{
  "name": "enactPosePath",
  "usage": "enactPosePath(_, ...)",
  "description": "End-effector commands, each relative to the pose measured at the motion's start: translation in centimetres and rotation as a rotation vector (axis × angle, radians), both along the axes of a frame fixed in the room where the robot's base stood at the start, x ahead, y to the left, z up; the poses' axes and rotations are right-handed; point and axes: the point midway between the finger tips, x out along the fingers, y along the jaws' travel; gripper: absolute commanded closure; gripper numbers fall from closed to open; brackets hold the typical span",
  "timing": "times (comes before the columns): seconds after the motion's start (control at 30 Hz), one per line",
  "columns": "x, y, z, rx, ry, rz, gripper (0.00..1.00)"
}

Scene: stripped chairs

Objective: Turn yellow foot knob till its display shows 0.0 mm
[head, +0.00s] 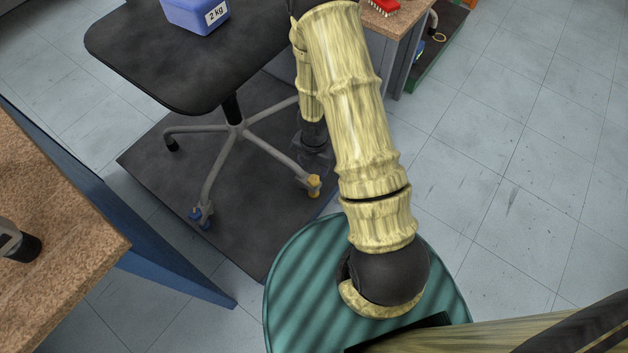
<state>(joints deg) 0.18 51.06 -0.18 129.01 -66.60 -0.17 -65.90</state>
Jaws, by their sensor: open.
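The yellow foot knob (314,186) is at the end of the right-hand leg of a stripped chair (236,127), low over the dark mat. Its display is too small to read here. My gripper (316,163) is a dark shape hanging down just above and behind the yellow knob, partly hidden by my own arm. It is open and looks empty. I cannot tell whether it touches the knob. A blue foot knob (196,215) is on the front leg of the same chair.
A blue 2 kg box (196,12) sits on the dark chair seat (150,62). The chair stands on a dark mat (250,235). A cork-topped bench (55,225) is at left. Another bench with a red brush (383,6) is at the back. The tiled floor at right is clear.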

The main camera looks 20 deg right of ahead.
Motion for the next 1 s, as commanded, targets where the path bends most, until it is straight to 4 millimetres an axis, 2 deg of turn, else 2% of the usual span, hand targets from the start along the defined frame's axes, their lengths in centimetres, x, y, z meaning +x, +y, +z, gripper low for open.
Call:
enactPosePath(0.03, 0.0, 0.0, -1.2, 0.000, 0.000, 0.001, 0.45)
enactPosePath(0.5, 0.0, 0.0, -7.0, -0.001, 0.001, 0.001, 0.45)
enactPosePath(0.67, 0.0, 0.0, -7.9, -0.001, 0.000, 0.001, 0.45)
enactPosePath(0.97, 0.0, 0.0, -7.8, 0.000, 0.000, 0.000, 0.45)
enactPosePath(1.0, 0.0, 0.0, -7.8, 0.000, 0.000, 0.000, 0.51)
